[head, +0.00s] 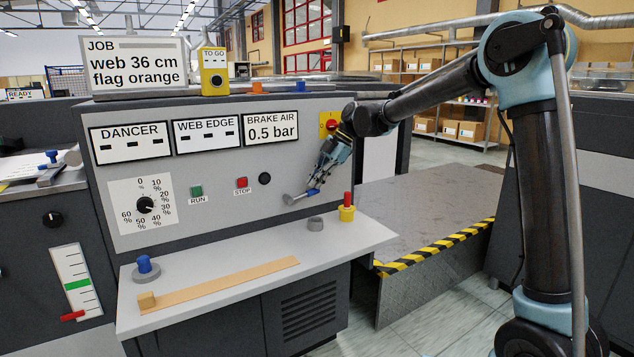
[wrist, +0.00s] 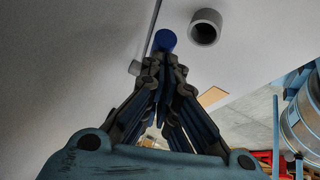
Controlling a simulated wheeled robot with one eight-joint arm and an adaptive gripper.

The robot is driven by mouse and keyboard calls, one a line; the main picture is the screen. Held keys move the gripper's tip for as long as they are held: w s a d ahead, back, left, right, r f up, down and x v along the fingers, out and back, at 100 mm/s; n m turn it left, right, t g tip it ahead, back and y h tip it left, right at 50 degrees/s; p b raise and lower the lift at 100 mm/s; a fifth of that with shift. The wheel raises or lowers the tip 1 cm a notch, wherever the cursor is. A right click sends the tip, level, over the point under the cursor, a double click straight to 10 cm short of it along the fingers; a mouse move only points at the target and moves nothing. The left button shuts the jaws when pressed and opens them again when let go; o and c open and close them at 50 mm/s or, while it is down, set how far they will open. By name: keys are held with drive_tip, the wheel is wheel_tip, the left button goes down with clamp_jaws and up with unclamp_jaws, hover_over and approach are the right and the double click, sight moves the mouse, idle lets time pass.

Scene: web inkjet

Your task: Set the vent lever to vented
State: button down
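A lever with a grey round hub and a blue handle (head: 313,192) sits low on the right of the grey control panel. Its handle points right and slightly up. I see no readable label or vented mark beside it. My gripper (head: 320,182) reaches down to the handle from above right. In the wrist view the blue handle end (wrist: 165,40) shows just beyond the fingertips (wrist: 164,66), and the grey hub (wrist: 135,68) shows to their left. The fingertips are close together with a narrow gap. Whether they touch or grip the handle is unclear.
A grey ring (head: 315,223) and a red-topped yellow button (head: 347,207) stand on the ledge below. The ring also shows in the wrist view (wrist: 205,27). A red emergency knob (head: 331,125) is close to my wrist. Run and stop buttons (head: 241,183) lie left.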

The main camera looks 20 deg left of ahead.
drive_tip(key=shift+d+r, duration=0.1)
drive_tip(key=shift+r, duration=0.25)
drive_tip(key=s+v, duration=0.1)
drive_tip(key=v, duration=1.1)
drive_tip(key=shift+r, duration=0.45)
